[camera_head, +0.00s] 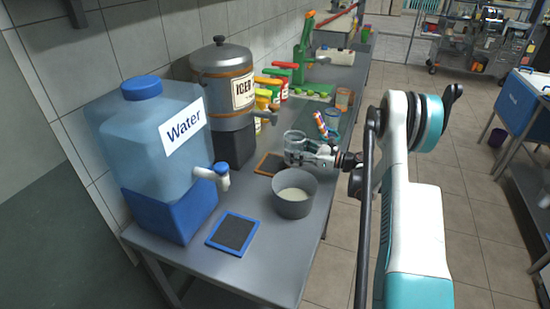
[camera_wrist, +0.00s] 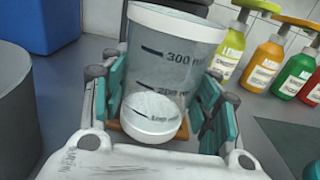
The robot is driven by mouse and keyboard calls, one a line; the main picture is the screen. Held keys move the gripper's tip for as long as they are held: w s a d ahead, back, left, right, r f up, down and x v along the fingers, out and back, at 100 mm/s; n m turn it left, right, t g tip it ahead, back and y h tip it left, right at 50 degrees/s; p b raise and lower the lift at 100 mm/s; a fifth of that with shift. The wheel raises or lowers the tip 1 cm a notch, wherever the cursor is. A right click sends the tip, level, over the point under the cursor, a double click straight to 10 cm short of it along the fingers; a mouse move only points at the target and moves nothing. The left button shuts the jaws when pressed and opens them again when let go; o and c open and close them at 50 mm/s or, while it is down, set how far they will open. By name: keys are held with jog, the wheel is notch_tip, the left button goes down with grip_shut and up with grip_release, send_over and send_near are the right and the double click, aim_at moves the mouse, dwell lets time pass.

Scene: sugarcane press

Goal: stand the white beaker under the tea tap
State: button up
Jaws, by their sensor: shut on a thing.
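The white beaker (camera_wrist: 178,50) is translucent, with a white rim and base and volume marks. In the head view the beaker (camera_head: 295,141) is at the right of the tea urn (camera_head: 224,70), beside the orange-framed mat (camera_head: 268,165). My gripper (camera_head: 316,155) reaches in from the right and is shut on the beaker. In the wrist view its teal finger pads (camera_wrist: 160,103) flank the beaker's lower part. The tea tap (camera_head: 268,116) juts from the urn, left of and behind the beaker. Whether the beaker's base touches anything is hidden.
A grey pot (camera_head: 294,194) with pale contents stands just in front of my gripper. A blue water jug (camera_head: 160,165) with a white tap (camera_head: 214,175) and a blue-framed mat (camera_head: 233,233) is at the left. Several sauce bottles (camera_wrist: 264,61) stand behind.

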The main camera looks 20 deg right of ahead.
jog(key=b+x, duration=0.1)
jog(key=x, duration=0.6)
jog(key=shift+f, duration=0.1)
jog(key=shift+w+a+b, duration=0.35)
notch_tip(320, 180, down, 4)
jog(key=shift+d+r+b, duration=0.15)
jog(key=shift+b, duration=0.85)
jog(key=shift+r, duration=0.15)
jog(key=o, duration=1.2)
jog(key=shift+o, duration=0.2)
